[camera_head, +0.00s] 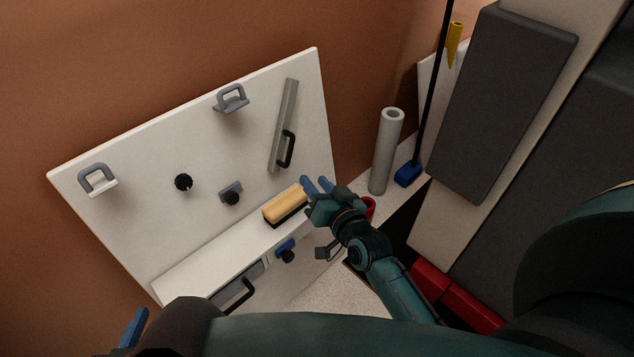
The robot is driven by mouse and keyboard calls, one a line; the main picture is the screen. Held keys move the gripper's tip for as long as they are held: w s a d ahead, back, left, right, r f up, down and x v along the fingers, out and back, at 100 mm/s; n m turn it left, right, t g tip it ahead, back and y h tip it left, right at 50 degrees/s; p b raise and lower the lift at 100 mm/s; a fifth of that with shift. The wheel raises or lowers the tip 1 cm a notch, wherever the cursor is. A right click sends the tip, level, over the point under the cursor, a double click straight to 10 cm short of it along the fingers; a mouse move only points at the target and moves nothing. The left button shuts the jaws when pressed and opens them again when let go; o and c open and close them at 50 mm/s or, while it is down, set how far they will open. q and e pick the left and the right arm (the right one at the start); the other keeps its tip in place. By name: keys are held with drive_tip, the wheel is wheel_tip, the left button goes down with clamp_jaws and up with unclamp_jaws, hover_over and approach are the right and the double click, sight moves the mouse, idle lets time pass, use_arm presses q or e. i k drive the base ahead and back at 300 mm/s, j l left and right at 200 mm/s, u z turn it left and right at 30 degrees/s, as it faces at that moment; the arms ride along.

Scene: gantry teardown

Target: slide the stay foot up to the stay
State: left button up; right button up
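A long grey bar (284,125) with a black handle (287,149) is on the right part of the white panel; it may be the stay. A small grey block with a black knob (231,193) sits lower left of it; a blue block with a black knob (286,250) is on the front below the ledge. I cannot tell which is the stay foot. My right gripper (316,183) has its two blue fingers apart, with nothing seen between them, just right of a yellow block. My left gripper (134,328) shows only blue finger parts at the bottom left; my arm hides the rest.
The yellow block with a dark base (285,204) lies on the white ledge (205,260). Grey handles (231,98) and a black knob (183,182) stick out of the panel (140,160). A grey tube (385,155), a blue-footed pole (408,174) and a red object (369,207) stand to the right.

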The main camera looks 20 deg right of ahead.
sight(230, 194)
drive_tip(key=k+l, duration=0.1)
drive_tip(key=k, duration=0.9)
